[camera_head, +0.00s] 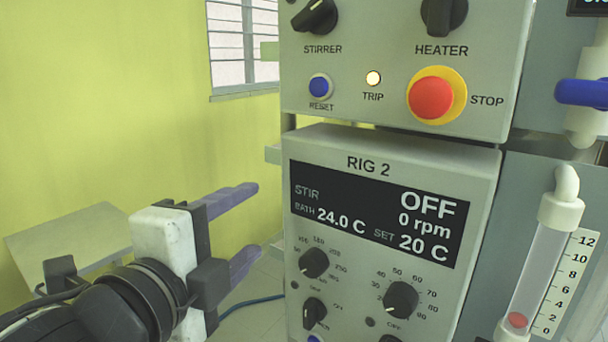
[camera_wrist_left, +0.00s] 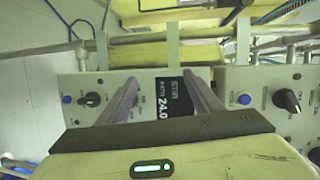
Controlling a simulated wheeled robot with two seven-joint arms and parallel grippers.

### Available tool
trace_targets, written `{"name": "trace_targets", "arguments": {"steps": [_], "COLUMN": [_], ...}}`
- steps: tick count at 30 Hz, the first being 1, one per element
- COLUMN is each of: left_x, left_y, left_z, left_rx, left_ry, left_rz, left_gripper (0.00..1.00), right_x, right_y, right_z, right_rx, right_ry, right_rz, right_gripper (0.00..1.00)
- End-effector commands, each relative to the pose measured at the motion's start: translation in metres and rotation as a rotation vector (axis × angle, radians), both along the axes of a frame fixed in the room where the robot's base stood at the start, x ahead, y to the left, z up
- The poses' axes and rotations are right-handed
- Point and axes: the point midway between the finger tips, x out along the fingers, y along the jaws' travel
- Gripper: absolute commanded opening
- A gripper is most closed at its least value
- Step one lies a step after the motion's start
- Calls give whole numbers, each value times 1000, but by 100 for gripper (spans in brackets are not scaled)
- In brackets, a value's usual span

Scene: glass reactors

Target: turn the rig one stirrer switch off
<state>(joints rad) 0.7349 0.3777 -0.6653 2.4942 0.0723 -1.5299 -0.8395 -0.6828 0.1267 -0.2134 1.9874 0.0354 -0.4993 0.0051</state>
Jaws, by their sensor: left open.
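The upper control panel (camera_head: 390,70) carries a black STIRRER knob (camera_head: 315,17) at its top left; the knob is turned at a slant and cut by the picture's top edge. The panel's rig name is out of view, but it sits directly above the panel marked RIG 2. My left gripper (camera_head: 252,222) is open and empty, left of the RIG 2 panel, below and apart from the STIRRER knob. My right gripper is not in view.
The upper panel also has a HEATER knob (camera_head: 443,14), blue RESET button (camera_head: 320,87), lit TRIP lamp (camera_head: 373,78) and red STOP button (camera_head: 432,98). The RIG 2 display (camera_head: 372,212) reads OFF, 0 rpm. A flow tube (camera_head: 535,265) stands right.

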Motion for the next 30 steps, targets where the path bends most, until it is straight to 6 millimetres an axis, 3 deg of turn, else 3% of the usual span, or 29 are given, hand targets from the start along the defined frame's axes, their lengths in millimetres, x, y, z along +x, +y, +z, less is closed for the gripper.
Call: {"name": "trace_targets", "arguments": {"steps": [1,6,12,20,28,30], "left_x": [-3,-25,-51,-62,-39,-26], "left_y": [-7,-25,-35,-39,-48,-54], "left_z": [35,118,179,206,219,220], "left_rx": [98,424,715,844,846,844], "left_ry": [-116,-437,-693,-796,-791,-792], "left_rz": [-25,-55,-20,14,12,16], "left_gripper": [59,59,59,59,59,59], "right_x": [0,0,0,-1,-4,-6], "right_y": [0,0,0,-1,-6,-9], "right_z": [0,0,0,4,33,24], "right_rx": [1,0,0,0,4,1], "right_ry": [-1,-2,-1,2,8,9], "right_rz": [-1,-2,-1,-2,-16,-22], "right_gripper": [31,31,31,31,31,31]}}
